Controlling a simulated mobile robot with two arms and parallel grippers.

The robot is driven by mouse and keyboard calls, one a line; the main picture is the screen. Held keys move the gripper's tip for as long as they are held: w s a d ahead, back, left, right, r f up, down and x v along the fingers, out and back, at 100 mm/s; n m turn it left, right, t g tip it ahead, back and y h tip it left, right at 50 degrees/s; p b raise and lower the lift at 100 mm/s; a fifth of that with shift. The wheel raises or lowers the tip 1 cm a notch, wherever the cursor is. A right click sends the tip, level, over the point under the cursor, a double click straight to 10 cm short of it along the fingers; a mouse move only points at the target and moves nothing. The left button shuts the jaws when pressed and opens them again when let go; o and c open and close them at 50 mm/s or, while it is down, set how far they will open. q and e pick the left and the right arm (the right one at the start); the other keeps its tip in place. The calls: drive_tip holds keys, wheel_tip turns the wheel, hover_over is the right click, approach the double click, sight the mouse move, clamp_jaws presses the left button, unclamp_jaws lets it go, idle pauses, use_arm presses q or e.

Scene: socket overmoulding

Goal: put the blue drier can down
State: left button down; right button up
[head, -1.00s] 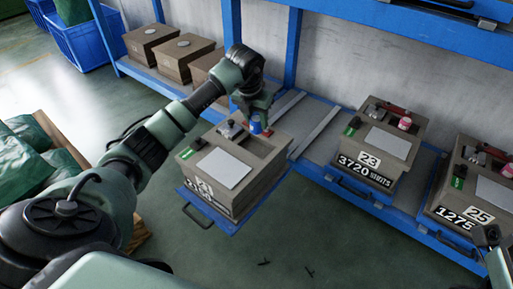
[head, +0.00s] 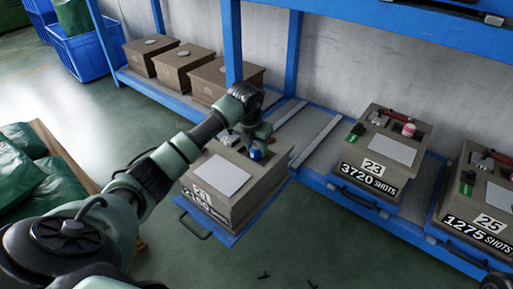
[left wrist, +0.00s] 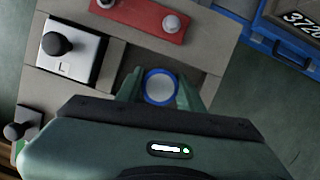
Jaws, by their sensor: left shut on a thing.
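The blue drier can (head: 256,152) is between the fingers of my left gripper (head: 256,146), over the right part of the top of a grey-brown mould box (head: 270,178). In the left wrist view, the can (left wrist: 160,87) shows from above as a blue ring with a pale top. The fingers of my left gripper (left wrist: 156,92) are shut on it from both sides. The can is over a dark recess in the box top; I cannot tell whether its base touches. Only a dark fragment, probably of my right gripper (head: 497,283), shows at the bottom right edge.
The box stands on a pulled-out blue tray (head: 212,236). Its top carries a white card (head: 220,175), a white block with a black knob (left wrist: 72,52) and a red part (left wrist: 150,18). Mould boxes 23 (head: 375,165) and 25 (head: 488,207) stand right on the blue rack.

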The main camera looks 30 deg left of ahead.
use_arm(q)
drive_tip(key=c, duration=0.9)
unclamp_jaws()
